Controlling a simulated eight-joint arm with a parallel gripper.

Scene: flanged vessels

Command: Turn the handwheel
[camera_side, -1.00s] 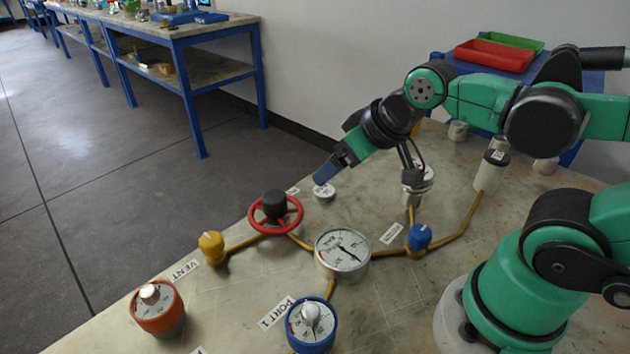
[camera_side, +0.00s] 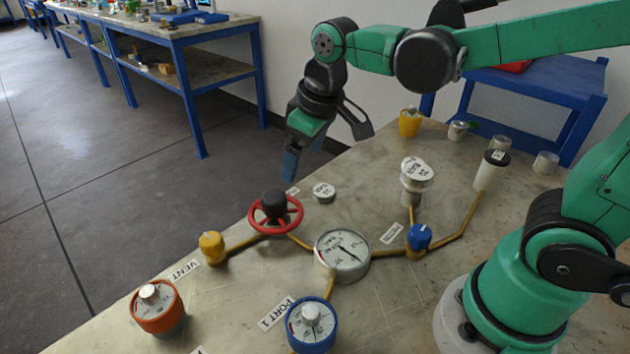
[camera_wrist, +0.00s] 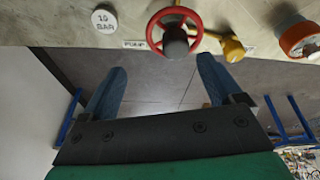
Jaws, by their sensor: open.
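The handwheel (camera_side: 292,222) is a red ring with a dark grey hub, mounted on a brass-coloured pipe near the table's far edge. In the wrist view the handwheel (camera_wrist: 195,42) shows just beyond the fingertips, slightly right of centre. My gripper (camera_side: 290,172) is above and behind the wheel in the side view, pointing down, apart from it. In the wrist view my gripper (camera_wrist: 160,75) shows two blue fingers spread wide with nothing between them.
A yellow knob (camera_side: 211,246) sits left of the wheel and a pressure gauge (camera_side: 342,252) to its right. A small white-topped weight (camera_side: 324,192) is close behind. Orange (camera_side: 158,310) and blue (camera_side: 312,326) dials stand in front. The table edge runs close by the wheel.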

